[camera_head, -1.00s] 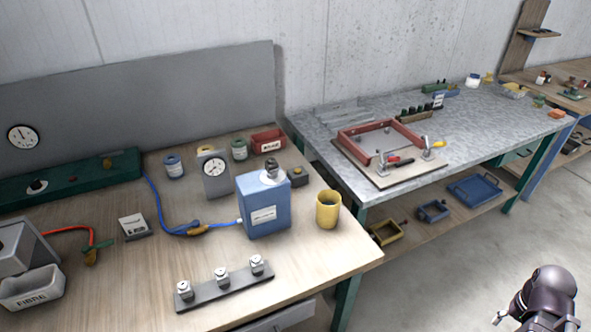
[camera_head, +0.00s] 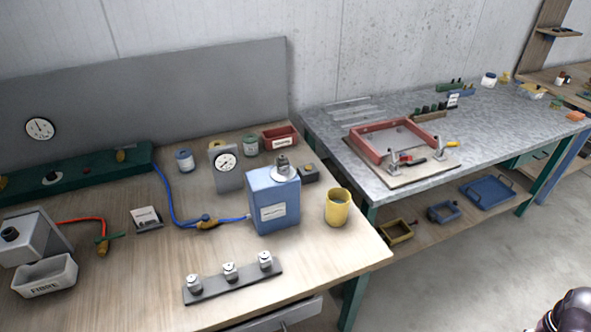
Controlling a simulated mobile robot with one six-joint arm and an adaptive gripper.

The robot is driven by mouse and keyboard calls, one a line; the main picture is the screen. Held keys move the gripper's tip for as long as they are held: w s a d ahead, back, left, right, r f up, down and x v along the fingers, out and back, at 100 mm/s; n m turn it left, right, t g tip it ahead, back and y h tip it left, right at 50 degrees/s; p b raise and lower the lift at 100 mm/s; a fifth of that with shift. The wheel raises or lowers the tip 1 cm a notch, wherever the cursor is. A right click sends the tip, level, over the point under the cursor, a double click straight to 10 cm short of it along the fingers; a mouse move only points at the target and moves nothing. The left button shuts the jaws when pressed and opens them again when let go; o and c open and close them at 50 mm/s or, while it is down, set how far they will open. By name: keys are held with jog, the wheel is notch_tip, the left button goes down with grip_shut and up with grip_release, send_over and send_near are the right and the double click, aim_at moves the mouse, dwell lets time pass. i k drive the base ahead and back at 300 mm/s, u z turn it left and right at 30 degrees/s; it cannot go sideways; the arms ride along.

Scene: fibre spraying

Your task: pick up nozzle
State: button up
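Several small metal pieces look like nozzles. Three stand upright in a row on a dark strip (camera_head: 233,284) near the front of the wooden bench: a left one (camera_head: 194,285), a middle one (camera_head: 231,271) and a right one (camera_head: 265,261). I cannot tell which one the task means. A brass fitting (camera_head: 208,224) sits on the blue hose, and another (camera_head: 103,246) is at the end of the red hose. A dark rounded part of my arm shows at the lower right corner, far from the strip. My gripper is not visible.
A blue box (camera_head: 272,205) with a metal top and a yellow cup (camera_head: 338,207) stand behind the strip, to its right. A white bin marked FIBRE (camera_head: 45,277) is at left. A grey-topped table (camera_head: 395,110) holds a red frame (camera_head: 374,146). Bench wood around the strip is clear.

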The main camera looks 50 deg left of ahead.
aim_at(283, 164)
jog(key=z, duration=0.05)
jog(key=k, duration=1.3)
jog(key=u, duration=2.2)
jog(key=i, duration=0.8)
jog(key=z, duration=0.1)
